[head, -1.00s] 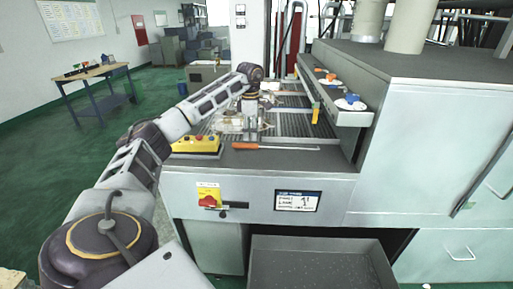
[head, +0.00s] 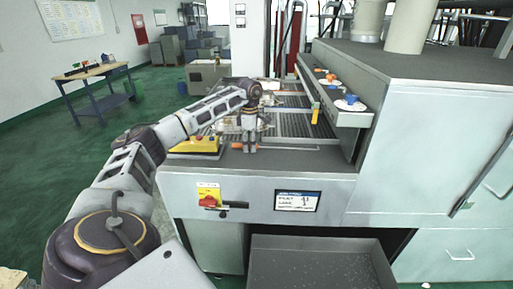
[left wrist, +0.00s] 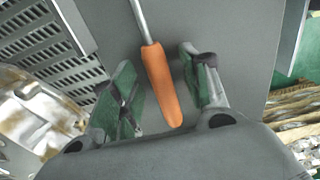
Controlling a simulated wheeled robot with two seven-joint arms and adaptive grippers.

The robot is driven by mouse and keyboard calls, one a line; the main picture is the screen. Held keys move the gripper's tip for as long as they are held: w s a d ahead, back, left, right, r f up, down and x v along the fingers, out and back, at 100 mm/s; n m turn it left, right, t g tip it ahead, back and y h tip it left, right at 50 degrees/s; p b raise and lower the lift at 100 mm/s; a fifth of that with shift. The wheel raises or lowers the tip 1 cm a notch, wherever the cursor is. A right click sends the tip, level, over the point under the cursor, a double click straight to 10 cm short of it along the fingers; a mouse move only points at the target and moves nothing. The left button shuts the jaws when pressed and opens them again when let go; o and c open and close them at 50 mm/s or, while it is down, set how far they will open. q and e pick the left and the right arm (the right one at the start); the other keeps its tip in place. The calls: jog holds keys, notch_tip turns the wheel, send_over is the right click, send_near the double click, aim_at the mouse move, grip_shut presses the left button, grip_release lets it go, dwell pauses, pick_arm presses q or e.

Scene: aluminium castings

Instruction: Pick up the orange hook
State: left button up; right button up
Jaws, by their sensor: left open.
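The orange hook (head: 237,146) lies flat on the front ledge of the machine, its orange handle partly hidden by my left gripper (head: 249,149) in the head view. Its thin metal rod extends to the right. In the left wrist view the orange handle (left wrist: 161,84) lies between the two open fingers of my left gripper (left wrist: 158,66), with visible gaps on both sides. The fingers have green pads and hold nothing. The rod's far end is out of that view. My right gripper is not in view.
A yellow control box (head: 196,146) sits on the ledge just left of the hook. Slatted grating (head: 305,122) and a casting (left wrist: 40,112) lie behind it. A raised shelf (head: 340,115) carries small orange and blue items at right. A dark tray (head: 320,265) is below.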

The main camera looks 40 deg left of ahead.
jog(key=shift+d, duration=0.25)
pick_arm(q)
jog(key=shift+c, duration=0.9)
grip_shut()
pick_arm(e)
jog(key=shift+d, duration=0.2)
pick_arm(q)
jog(key=shift+r, duration=0.55)
notch_tip(320, 180, up, 9)
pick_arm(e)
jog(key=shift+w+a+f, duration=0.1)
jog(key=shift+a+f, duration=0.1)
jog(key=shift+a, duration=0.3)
